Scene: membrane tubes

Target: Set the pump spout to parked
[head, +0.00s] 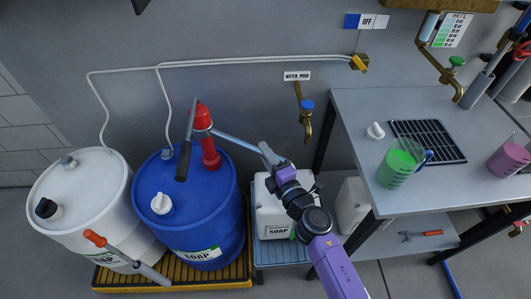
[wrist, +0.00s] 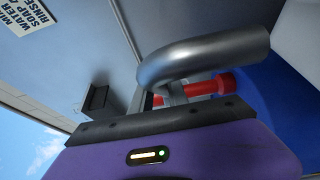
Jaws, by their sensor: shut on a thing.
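The red hand pump (head: 208,145) stands upright on the blue soap drum (head: 195,220). Its grey metal spout (head: 235,139) points right, out past the drum's rim, over the white soap canister (head: 268,200). The pump's lever with a dark grip (head: 184,160) hangs at the pump's left. My gripper (head: 268,156) is at the spout's outer end and shut on it. In the wrist view the bent spout tube (wrist: 205,55) crosses close above my purple gripper body, with the red pump (wrist: 205,87) behind it. The fingertips are mostly hidden in both views.
A white drum (head: 80,195) stands left of the blue one on a yellow-edged pallet (head: 170,283). A steel table (head: 395,105) stands at right; a brass tap (head: 303,125) is on the wall.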

